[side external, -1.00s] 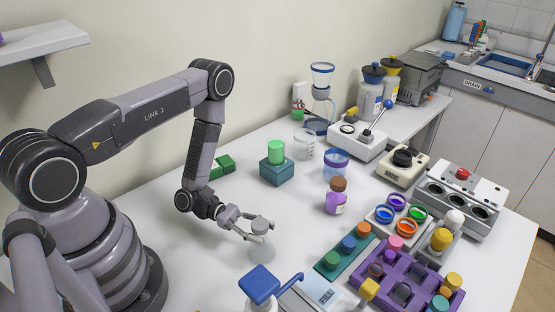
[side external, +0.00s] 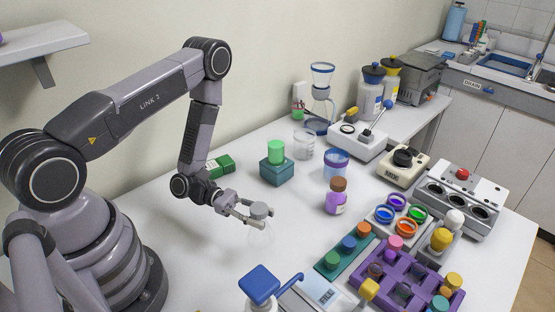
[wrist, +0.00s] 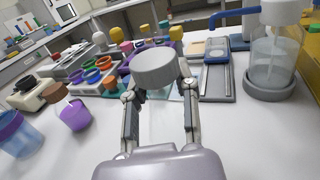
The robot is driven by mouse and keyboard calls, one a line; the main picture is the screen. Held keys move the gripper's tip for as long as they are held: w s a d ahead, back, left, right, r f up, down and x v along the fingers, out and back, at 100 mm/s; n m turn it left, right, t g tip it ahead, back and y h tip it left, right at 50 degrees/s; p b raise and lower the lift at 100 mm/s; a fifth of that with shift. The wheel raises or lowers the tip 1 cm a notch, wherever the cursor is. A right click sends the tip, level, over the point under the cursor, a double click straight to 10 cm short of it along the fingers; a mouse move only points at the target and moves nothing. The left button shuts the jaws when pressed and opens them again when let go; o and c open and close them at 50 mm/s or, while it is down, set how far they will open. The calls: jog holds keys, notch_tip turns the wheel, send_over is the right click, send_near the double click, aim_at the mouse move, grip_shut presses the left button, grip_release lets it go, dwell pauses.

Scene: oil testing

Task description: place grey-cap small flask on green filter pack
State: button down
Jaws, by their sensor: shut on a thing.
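The grey-cap small flask (side external: 259,211) has a round grey cap and a clear body that is hard to make out against the white table. My gripper (side external: 256,214) is shut on it near the cap. In the wrist view, the grey cap (wrist: 155,64) stands upright between the fingers of my gripper (wrist: 160,88). The flask appears held above the table, though its base is faint. A flat green box (side external: 221,166), which looks like the green filter pack, lies behind my wrist, partly hidden by my arm. It does not show in the wrist view.
A teal block (side external: 277,173) with a green cylinder stands right of the green box. A clear beaker (side external: 304,146), a brown-capped purple bottle (side external: 337,197) and a purple rack (side external: 405,280) stand farther right. A blue-topped bottle (side external: 259,285) is in front. The table between is clear.

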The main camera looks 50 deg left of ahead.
aim_at(256, 243)
notch_tip(256, 243, up, 5)
jog(key=shift+f, duration=0.1)
jog(key=s+r+m+g+y, duration=0.3)
jog(key=s+m+g, duration=0.9)
jog(key=g, duration=0.5)
jog(key=s+a+r+m+g+y, duration=0.1)
jog(key=s+a+m+g+y, duration=0.1)
jog(key=a+m+y, duration=0.75)
jog(key=s+a+r+m+g+y, duration=0.1)
jog(key=a+m+y, duration=0.75)
jog(key=y, duration=0.65)
jog(key=w+a+r+m+t+y, duration=0.1)
jog(key=w+a+m+t+y, duration=0.4)
jog(key=t, duration=0.3)
jog(key=w+a+r+m+t+y, duration=0.1)
jog(key=w+a+m+t+y, duration=0.15)
jog(key=w+m+t, duration=0.35)
jog(key=shift+n+t, duration=0.4)
jog(key=shift+t, duration=0.3)
jog(key=shift+w+a+f, duration=0.95)
jog(key=shift+w+f, duration=1.15)
jog(key=shift+w, duration=0.05)
jog(key=shift+w+a+f, duration=0.95)
jog(key=shift+w+f, duration=1.15)
jog(key=shift+w, duration=0.1)
jog(key=shift+w+a+f, duration=0.95)
jog(key=shift+w+f, duration=1.15)
jog(key=shift+w, duration=0.05)
